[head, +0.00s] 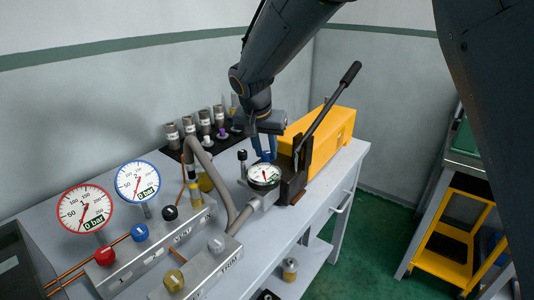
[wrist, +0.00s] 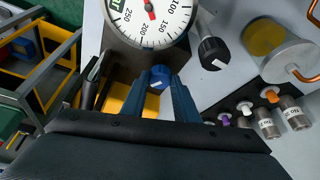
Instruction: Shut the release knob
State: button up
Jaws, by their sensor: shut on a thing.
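The release knob (wrist: 159,76) is small, round and blue with a white pointer line, and shows in the wrist view just below a large gauge. My gripper (wrist: 158,85) has one finger on each side of it and is shut on it. In the head view my gripper (head: 265,152) reaches down to the pump block, behind the black-rimmed gauge (head: 264,175). There the fingers and the tight spacing make the knob hard to tell apart. The hand pump (head: 326,132) is yellow, with a long black lever (head: 328,108) slanting up to the right.
Left of the pump are a red-rimmed gauge (head: 85,208), a blue-rimmed gauge (head: 138,182) and valve blocks with red, blue, black, grey and yellow knobs. A black-knobbed stem (wrist: 213,52) stands close to my gripper. Several labelled fittings (head: 189,125) stand behind.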

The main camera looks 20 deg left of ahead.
jog(key=m, duration=0.2)
jog(key=m+h+b, duration=0.1)
jog(key=m+h, duration=0.1)
jog(key=m, duration=0.1)
jog(key=shift+w+a+m+g+b, duration=0.1)
jog(key=shift+a+m+g+b, duration=0.15)
jog(key=shift+m+g+b, duration=0.1)
jog(key=m+h, duration=0.1)
jog(key=m, duration=0.1)
jog(key=m+g, duration=0.1)
jog(key=m, duration=0.2)
jog(key=shift+w+a+g+h, duration=0.15)
jog(key=shift+g+h, duration=0.1)
jog(key=shift+h, duration=0.15)
jog(key=shift+m, duration=0.35)
jog(key=o, duration=1.1)
jog(key=shift+c, duration=0.2)
jog(key=b+v, duration=0.1)
jog(key=v, duration=0.7)
